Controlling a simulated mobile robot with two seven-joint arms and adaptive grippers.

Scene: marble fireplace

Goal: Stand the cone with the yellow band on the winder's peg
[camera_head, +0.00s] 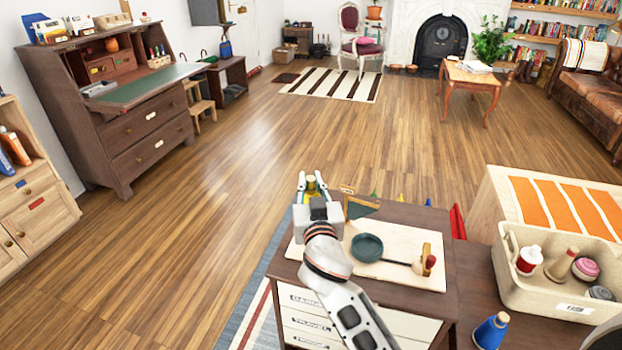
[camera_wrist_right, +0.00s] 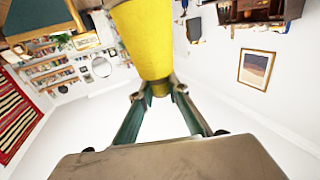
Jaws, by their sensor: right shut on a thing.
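My right gripper (camera_head: 312,188) is shut on a yellow cone-shaped thing (camera_wrist_right: 142,38), which is held between the green fingers in the wrist view. It also shows in the head view (camera_head: 312,184), small and partly hidden by the gripper. Only its yellow part is clear, so I cannot tell the rest of its colours. The gripper is above the far left of a small table. On a pale board (camera_head: 400,286) there lie a dark green round dish-like part (camera_head: 367,247) and a wooden piece with a red knob (camera_head: 429,261). I cannot make out the peg. My left gripper is not in view.
A beige bin (camera_head: 545,296) at right holds several spools and cones. A blue cone (camera_head: 490,331) stands in front of it. Small coloured pointed pieces (camera_head: 400,197) line the table's far edge, near a green pennant (camera_head: 360,207). Open floor lies to the left.

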